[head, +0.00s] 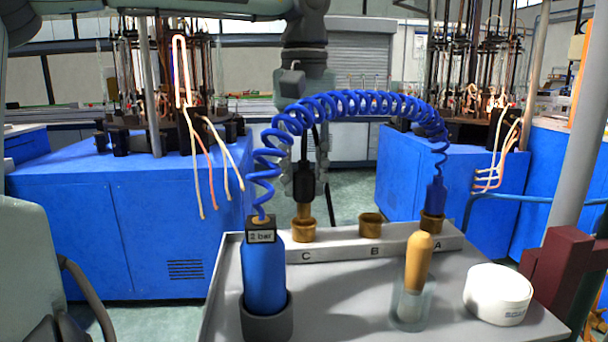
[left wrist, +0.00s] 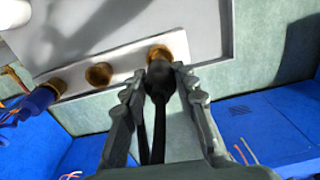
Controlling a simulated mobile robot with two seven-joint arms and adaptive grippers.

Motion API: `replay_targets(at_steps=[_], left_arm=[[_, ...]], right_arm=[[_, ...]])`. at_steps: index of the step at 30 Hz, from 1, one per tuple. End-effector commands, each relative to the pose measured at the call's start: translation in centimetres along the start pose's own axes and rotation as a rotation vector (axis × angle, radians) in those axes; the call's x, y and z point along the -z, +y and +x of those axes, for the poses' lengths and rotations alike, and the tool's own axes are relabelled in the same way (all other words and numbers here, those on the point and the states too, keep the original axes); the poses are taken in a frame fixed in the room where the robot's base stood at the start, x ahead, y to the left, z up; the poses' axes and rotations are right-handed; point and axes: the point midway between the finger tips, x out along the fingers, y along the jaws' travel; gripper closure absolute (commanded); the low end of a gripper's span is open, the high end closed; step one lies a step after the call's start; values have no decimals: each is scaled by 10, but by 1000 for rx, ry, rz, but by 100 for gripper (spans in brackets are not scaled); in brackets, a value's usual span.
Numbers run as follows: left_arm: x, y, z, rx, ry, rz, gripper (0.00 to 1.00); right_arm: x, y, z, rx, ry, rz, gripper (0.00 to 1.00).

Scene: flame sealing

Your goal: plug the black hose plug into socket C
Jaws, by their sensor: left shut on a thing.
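The black hose plug (head: 304,184) stands upright over socket C (head: 303,232), the left brass socket on the grey panel. Its brass nose meets the socket's mouth; I cannot tell how deep it sits. In the left wrist view the plug (left wrist: 160,82) is between my fingers, right beside the brass socket (left wrist: 159,52). My left gripper (left wrist: 161,76) is shut on the plug. In the head view the gripper (head: 304,180) is mostly behind the plug. A black hose rises from the plug. My right gripper is not in view.
Socket B (head: 370,225) is empty. A blue plug (head: 436,196) with a coiled blue hose (head: 350,103) is in socket A (head: 432,224). The hose arches to a blue "2 bar" bottle (head: 263,277). A wooden-handled tool (head: 418,260) and white round container (head: 498,294) stand at right.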

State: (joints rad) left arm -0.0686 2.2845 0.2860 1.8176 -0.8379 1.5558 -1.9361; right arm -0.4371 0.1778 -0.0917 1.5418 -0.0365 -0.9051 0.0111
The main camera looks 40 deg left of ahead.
Motion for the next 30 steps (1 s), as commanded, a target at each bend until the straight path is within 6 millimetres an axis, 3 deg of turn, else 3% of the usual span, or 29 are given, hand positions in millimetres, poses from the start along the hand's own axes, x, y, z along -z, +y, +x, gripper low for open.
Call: replay_targets(at_steps=[30], left_arm=[[0, 0, 7, -1, 1, 0, 100]], right_arm=[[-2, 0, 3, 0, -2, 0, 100]])
